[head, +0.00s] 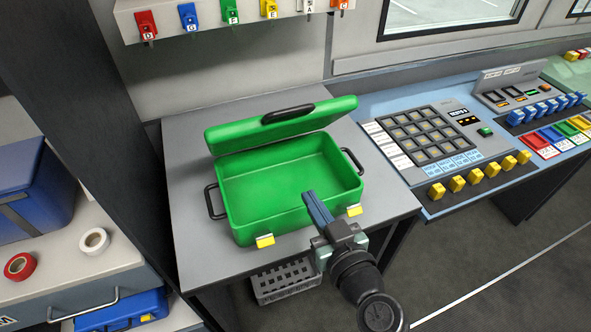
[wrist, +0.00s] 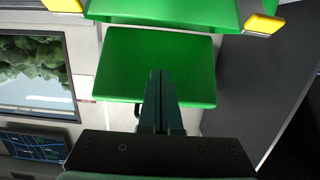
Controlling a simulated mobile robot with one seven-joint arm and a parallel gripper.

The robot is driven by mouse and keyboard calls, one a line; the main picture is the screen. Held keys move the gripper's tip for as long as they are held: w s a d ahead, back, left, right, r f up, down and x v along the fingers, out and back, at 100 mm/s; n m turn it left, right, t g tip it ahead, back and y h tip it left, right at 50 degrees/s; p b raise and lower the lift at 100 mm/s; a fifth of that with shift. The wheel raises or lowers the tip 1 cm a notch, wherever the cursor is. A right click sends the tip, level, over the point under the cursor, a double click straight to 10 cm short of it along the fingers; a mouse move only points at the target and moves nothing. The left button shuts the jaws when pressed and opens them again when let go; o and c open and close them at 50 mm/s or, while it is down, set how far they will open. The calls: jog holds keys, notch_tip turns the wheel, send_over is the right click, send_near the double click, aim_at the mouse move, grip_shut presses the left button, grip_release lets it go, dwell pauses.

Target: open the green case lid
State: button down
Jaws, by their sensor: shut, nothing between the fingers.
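The green case (head: 240,215) stands on a grey table, and its empty interior is visible. Its green lid (head: 235,133) is raised over the back of the case and tilted, with a black handle (head: 287,113) on it. Two yellow latches are on the front, the left one (head: 265,241) and the right one (head: 354,210). My gripper (head: 312,200) is shut and empty at the front right of the case, below the lid and apart from it. In the wrist view, the shut fingers (wrist: 158,78) overlap a green panel, seemingly the lid (wrist: 125,55).
A button console (head: 420,135) stands to the right. Coloured keys (head: 189,17) hang on a rack above the case. Tape rolls (head: 94,241) and blue boxes (head: 35,195) are at left. A grey basket (head: 286,282) is below the table. Bare tabletop (head: 188,170) shows left of the case.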

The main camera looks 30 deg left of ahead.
jog(key=b, duration=0.3)
send_near(280, 134)
notch_tip(280, 134, down, 4)
jog(key=shift+w+a+r, duration=0.25)
jog(key=shift+w+a, duration=0.05)
jog(key=shift+a, duration=0.05)
jog(key=shift+w+a+r+b, duration=0.3)
jog(key=shift+w+a+b, duration=0.4)
jog(key=shift+w+a, duration=0.55)
jog(key=shift+w+a+r+b, duration=0.25)
jog(key=shift+w+a+b, duration=0.65)
jog(key=shift+a, duration=0.7)
jog(key=shift+w+a+r+b, duration=0.3)
jog(key=shift+w+a+b, duration=0.25)
jog(key=shift+w+a, duration=0.75)
jog(key=f+v, duration=0.2)
jog(key=v, duration=1.1)
jog(key=f+b+v, duration=0.1)
jog(key=f+v, duration=0.1)
jog(key=v, duration=1)
jog(key=shift+s+d, duration=0.45)
jog(key=shift+s, duration=0.1)
jog(key=shift+r, duration=0.1)
